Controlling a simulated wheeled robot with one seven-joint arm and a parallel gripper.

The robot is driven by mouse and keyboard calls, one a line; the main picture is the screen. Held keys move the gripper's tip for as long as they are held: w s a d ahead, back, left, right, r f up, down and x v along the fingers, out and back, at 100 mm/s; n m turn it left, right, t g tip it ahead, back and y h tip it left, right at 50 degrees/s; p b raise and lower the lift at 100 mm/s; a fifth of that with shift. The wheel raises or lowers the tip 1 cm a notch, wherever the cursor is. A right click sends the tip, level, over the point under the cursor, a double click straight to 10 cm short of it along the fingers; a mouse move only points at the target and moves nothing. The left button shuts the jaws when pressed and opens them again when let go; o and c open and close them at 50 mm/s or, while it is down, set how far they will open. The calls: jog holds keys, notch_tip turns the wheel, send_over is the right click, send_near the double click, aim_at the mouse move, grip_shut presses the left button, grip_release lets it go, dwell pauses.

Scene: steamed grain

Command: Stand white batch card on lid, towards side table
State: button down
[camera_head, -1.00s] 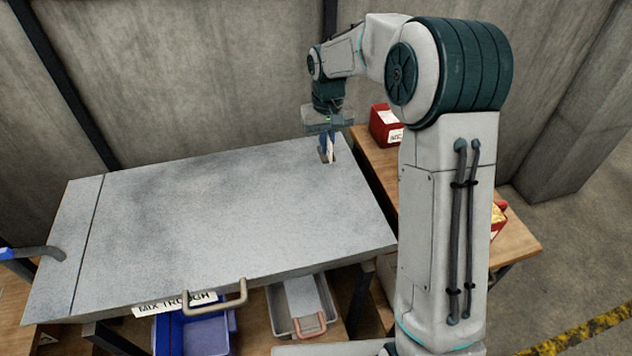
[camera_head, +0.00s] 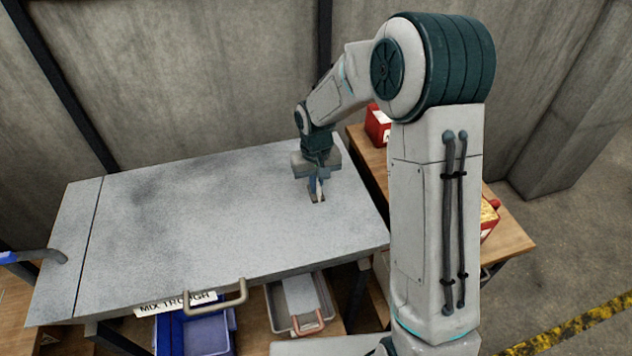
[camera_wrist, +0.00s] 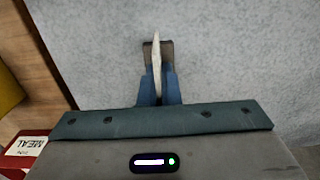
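The white batch card (camera_head: 320,188) is upright over the right part of the grey lid (camera_head: 220,220). In the wrist view the card (camera_wrist: 156,60) shows nearly edge-on, with a brown base (camera_wrist: 150,50) at its foot. My gripper (camera_wrist: 158,85) is shut on the card, one blue fingertip on each side. In the head view my gripper (camera_head: 317,182) points down close above the lid. I cannot tell whether the base touches the lid. The wooden side table (camera_head: 512,238) is right of the lid, partly hidden by my arm.
A red box (camera_head: 376,126) and another with yellow contents (camera_head: 488,217) are on the side table. The lid has a front handle (camera_head: 217,305). A blue bin (camera_head: 207,338) and a grey tray (camera_head: 275,312) sit below. The lid's middle is clear.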

jog(key=shift+f, duration=0.2)
jog(key=c, duration=1.6)
grip_release()
jog(key=shift+c, duration=0.2)
jog(key=shift+r, duration=0.15)
